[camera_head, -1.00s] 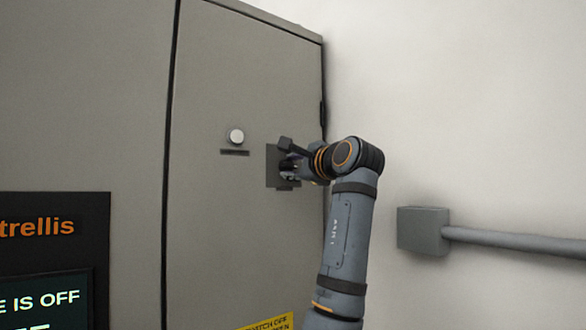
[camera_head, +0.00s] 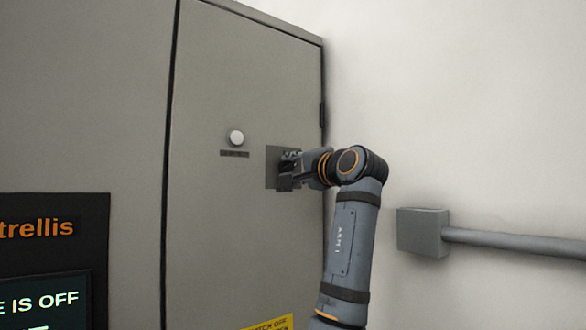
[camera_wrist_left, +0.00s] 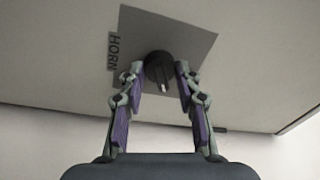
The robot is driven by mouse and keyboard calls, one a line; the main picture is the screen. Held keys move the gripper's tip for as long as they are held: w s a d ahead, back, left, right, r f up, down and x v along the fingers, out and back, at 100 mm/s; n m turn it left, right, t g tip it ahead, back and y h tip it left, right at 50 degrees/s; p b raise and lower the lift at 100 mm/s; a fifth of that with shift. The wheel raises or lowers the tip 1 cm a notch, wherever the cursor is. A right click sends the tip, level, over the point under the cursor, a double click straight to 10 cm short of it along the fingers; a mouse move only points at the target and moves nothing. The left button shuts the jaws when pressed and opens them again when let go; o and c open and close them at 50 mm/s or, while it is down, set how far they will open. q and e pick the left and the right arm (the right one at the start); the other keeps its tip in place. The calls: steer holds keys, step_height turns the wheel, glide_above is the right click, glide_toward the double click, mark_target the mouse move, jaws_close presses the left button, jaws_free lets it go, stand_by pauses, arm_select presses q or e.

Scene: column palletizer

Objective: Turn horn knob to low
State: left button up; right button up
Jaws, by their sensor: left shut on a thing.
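The horn knob (camera_wrist_left: 157,67) is a round black knob on a dark square plate (camera_wrist_left: 190,38), with HORN lettered beside the plate in the left wrist view. A short white mark on the knob points down and slightly right in that view. My left gripper (camera_wrist_left: 159,76) has one finger on each side of the knob and is shut on it. In the head view my left gripper (camera_head: 290,168) is at the plate (camera_head: 273,160) and hides the knob. No low marking can be read. My right gripper is not in view.
A white round button (camera_head: 236,138) with a small label sits left of the plate on the grey cabinet door (camera_head: 225,220). A dark panel with a lit screen (camera_head: 45,300) is at lower left. A grey wall box with a pipe (camera_head: 422,232) is right of my arm.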

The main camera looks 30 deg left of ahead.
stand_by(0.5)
arm_select(q)
steer(key=o, duration=1.2)
steer(key=shift+c, duration=0.2)
steer(key=shift+d, duration=0.1)
steer(key=v, duration=1.1)
steer(key=shift+d, duration=0.4)
steer(key=shift+a+f, duration=0.1)
steer(key=shift+f, duration=0.05)
